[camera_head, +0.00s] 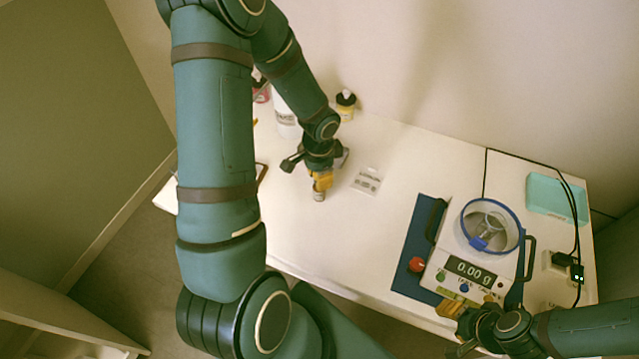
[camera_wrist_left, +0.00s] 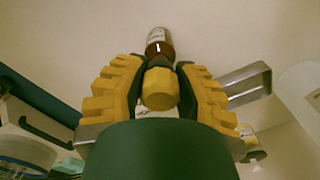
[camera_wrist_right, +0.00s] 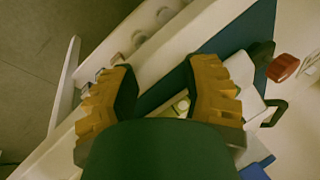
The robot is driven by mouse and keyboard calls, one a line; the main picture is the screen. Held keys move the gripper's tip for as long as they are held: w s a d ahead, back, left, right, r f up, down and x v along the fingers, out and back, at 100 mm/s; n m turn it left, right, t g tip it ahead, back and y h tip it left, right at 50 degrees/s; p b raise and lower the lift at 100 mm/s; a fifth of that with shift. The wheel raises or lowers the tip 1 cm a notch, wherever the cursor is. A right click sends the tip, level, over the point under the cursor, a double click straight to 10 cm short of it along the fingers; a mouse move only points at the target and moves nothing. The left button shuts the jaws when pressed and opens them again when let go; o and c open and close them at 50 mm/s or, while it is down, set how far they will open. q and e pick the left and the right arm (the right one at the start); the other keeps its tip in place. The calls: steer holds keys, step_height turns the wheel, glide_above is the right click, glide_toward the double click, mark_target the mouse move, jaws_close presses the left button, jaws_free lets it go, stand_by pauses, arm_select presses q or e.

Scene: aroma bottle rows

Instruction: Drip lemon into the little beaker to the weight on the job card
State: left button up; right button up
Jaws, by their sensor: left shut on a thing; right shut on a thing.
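My left gripper (camera_head: 321,180) is shut on a small bottle held above the middle of the table. In the left wrist view a yellow faceted piece (camera_wrist_left: 160,88) sits between its fingers, and an amber bottle body (camera_wrist_left: 158,42) with a pale label shows beyond it. A white balance (camera_head: 465,262) reads 0.00 g. A clear vessel, seemingly the little beaker (camera_head: 488,228), shows inside its blue-rimmed ring. A white card (camera_head: 367,180) lies on the table, its print too small to read. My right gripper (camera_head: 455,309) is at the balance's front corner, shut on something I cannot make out.
A yellow bottle with a black cap (camera_head: 345,104) and a white bottle (camera_head: 284,115) stand at the back. A blue mat (camera_head: 407,288) lies under the balance, with a red knob (camera_head: 417,264) beside it. A teal tray (camera_head: 550,198) and black cables are at right.

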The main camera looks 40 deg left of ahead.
steer(key=shift+s, duration=0.2)
stand_by(0.3)
arm_select(q)
steer(key=shift+r+p, duration=0.6)
steer(key=shift+r, duration=0.05)
arm_select(e)
steer(key=shift+r, duration=0.4)
arm_select(q)
step_height(320, 180, up, 7)
steer(key=p, duration=0.6)
steer(key=shift+r, duration=0.2)
arm_select(e)
steer(key=shift+t, duration=0.3)
steer(key=r, duration=0.2)
steer(key=w+r, duration=0.1)
steer(key=r, duration=0.1)
steer(key=w+r, duration=0.1)
steer(key=r, duration=0.1)
steer(key=shift+d+r, duration=0.15)
steer(key=shift+d, duration=0.05)
arm_select(q)
steer(key=shift+f, duration=0.1)
arm_select(e)
steer(key=shift+w, duration=0.1)
